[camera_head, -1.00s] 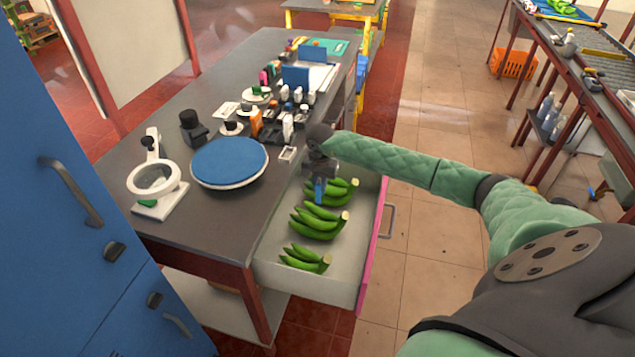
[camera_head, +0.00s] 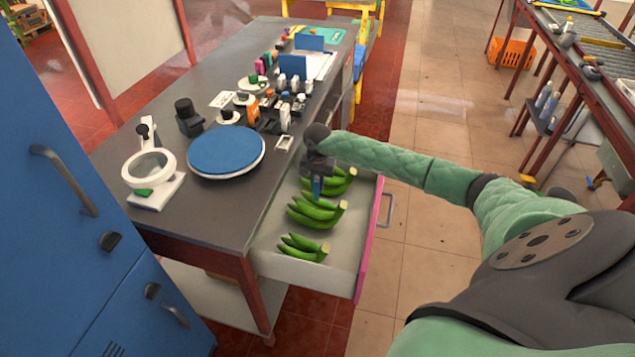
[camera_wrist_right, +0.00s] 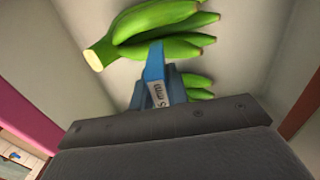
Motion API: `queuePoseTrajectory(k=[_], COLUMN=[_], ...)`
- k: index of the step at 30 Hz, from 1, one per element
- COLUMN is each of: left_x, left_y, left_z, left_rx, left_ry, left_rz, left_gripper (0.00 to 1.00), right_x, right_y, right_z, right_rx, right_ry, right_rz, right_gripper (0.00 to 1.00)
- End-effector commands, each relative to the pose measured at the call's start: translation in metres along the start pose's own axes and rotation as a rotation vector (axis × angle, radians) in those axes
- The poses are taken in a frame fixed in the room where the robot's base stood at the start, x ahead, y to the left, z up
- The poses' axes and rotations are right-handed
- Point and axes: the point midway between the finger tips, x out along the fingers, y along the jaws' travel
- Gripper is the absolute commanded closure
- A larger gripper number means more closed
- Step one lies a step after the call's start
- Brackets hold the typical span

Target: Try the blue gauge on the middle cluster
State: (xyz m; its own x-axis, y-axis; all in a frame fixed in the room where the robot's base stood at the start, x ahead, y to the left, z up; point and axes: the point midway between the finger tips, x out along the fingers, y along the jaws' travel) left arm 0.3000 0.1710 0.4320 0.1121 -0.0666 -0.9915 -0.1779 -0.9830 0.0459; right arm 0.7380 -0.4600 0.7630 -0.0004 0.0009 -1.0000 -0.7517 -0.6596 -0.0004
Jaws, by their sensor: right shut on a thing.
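The open drawer (camera_head: 345,255) holds three green banana clusters in a row. The middle cluster (camera_head: 312,213) lies between the back cluster (camera_head: 343,186) and the front cluster (camera_head: 300,246). My right gripper (camera_head: 317,176) is shut on the blue gauge (camera_head: 317,189), which points down at the middle cluster. In the right wrist view the gauge (camera_wrist_right: 154,68), with a white label, overlaps the lower edge of the large cluster (camera_wrist_right: 165,22); I cannot tell whether they touch. Another cluster (camera_wrist_right: 196,84) is partly hidden behind my right gripper (camera_wrist_right: 160,95). My left gripper is out of view.
The grey table (camera_head: 200,95) beside the drawer carries a blue round pad (camera_head: 226,151), a magnifier stand (camera_head: 152,170) and several small items. The drawer's pink front (camera_head: 368,240) stands at its right. A blue cabinet (camera_head: 50,190) is at the left.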

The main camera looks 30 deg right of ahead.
Motion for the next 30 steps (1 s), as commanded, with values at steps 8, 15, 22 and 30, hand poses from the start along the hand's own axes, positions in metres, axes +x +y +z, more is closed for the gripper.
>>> queuePoseTrajectory(k=[8,15,22,30], left_x=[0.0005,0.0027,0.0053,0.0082], left_y=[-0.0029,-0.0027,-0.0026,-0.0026], left_z=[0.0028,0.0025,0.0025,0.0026], left_rx=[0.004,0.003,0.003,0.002], left_ry=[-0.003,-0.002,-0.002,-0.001], left_rz=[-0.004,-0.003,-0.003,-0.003], left_gripper=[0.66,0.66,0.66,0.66], right_x=[-0.0001,0.002,0.0046,0.0077], right_y=[0.0001,0.0,0.0001,0.0001], right_z=[-0.0001,-0.0002,-0.0002,-0.0002], right_rx=[0.0,0.0,0.0,0.0], right_ry=[0.0,0.0,0.0,0.001], right_rz=[0.0,0.0,0.0,0.0], right_gripper=[1.0,1.0,1.0,1.0])
